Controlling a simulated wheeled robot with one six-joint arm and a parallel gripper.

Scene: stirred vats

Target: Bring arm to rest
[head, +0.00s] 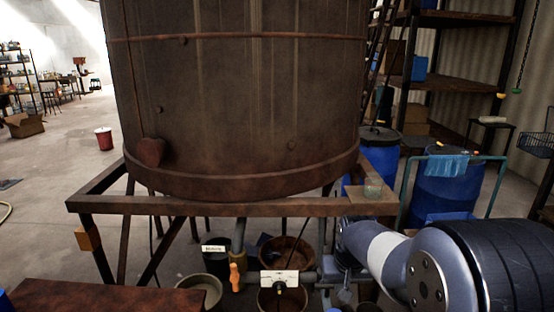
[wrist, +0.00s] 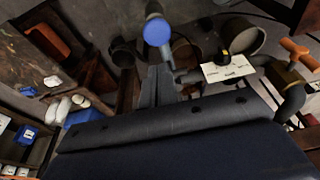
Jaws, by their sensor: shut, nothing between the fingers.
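My arm (head: 400,262) reaches in from the right in the head view, low in front of the vat stand. My gripper (wrist: 158,72) shows in the wrist view as two grey fingers close together, shut and empty. The fingers point toward the pipework under the vat, near a round blue end piece (wrist: 157,32). I cannot tell whether they touch it. In the head view the fingers are not clearly seen.
A large rusty vat (head: 240,90) stands on a brown frame (head: 200,206). Below are an orange handle (head: 235,277), a white label plate (head: 279,278) and several buckets. A blue barrel (head: 440,195) stands right. The floor at left (head: 60,175) is mostly clear.

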